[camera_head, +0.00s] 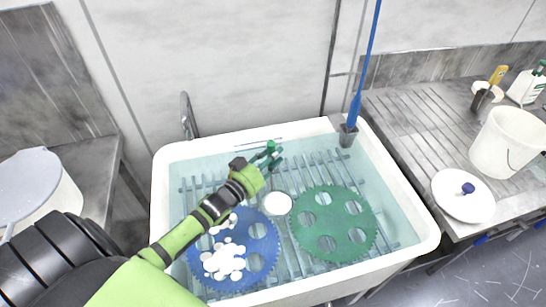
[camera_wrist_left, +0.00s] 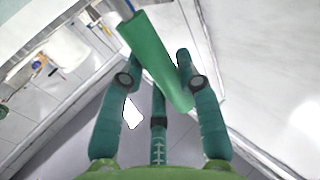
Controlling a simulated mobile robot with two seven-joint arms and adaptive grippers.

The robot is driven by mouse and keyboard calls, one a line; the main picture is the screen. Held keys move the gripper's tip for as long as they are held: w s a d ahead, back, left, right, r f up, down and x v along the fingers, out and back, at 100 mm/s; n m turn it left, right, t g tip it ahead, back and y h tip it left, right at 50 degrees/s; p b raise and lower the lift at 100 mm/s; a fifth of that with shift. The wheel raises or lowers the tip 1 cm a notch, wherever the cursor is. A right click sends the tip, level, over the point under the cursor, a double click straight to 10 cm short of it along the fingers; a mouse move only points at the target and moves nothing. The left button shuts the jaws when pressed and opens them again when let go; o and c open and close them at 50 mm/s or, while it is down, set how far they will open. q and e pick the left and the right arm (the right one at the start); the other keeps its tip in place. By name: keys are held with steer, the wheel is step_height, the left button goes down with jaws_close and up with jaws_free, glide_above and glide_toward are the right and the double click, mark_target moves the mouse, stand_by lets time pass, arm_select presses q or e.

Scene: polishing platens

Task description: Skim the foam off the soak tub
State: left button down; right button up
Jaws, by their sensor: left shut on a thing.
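The white soak tub (camera_head: 420,215) holds clear water over a slatted rack. White foam (camera_head: 224,262) sits in a clump above the blue toothed platen (camera_head: 262,235), with smaller patches nearby. A green toothed platen (camera_head: 350,235) lies to its right. My left gripper (camera_head: 272,157) is over the tub's back part, shut on a green handle (camera_wrist_left: 158,65), which shows between its fingers in the left wrist view. A white round disc (camera_head: 277,204) shows below the gripper; I cannot tell whether it joins the handle. My right gripper is not in view.
A blue-handled tool (camera_head: 358,100) stands upright at the tub's back right corner. A white bucket (camera_head: 507,140), a white plate (camera_head: 462,205) with a blue knob, and bottles stand on the right drainboard. A white pail (camera_head: 40,195) stands left. A tap (camera_head: 188,115) rises behind the tub.

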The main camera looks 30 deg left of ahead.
arm_select(q)
steer(key=s+a+p, duration=0.3)
steer(key=s+a, duration=0.9)
steer(key=shift+s+a, duration=0.35)
stand_by(0.5)
steer(key=s+d+p, duration=0.6)
steer(key=s+d, duration=0.4)
stand_by(0.8)
steer(key=shift+w, duration=0.1)
